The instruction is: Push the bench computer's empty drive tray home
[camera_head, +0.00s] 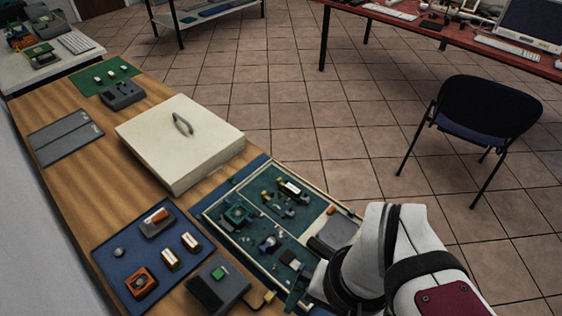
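The bench computer (240,246) lies open on the bench's right side, a shallow pale-rimmed case with a green circuit board and several small parts inside. I cannot pick out its empty drive tray for certain; my arm covers the case's lower right part. A flat grey piece (345,224) shows at the case's right end, partly behind my arm. My white and black arm comes in from the lower right. My gripper (308,284) is small, dark and mostly hidden by the arm, close to the case's near edge. I cannot see whether its fingers are apart or touch anything.
A cream cover (183,135) with a handle lies behind the case. A blue mat (118,252) with several small parts is left of it, beside a dark box (217,285). A grey folder (65,138) and a green mat (88,85) lie farther back. Bare wood shows between.

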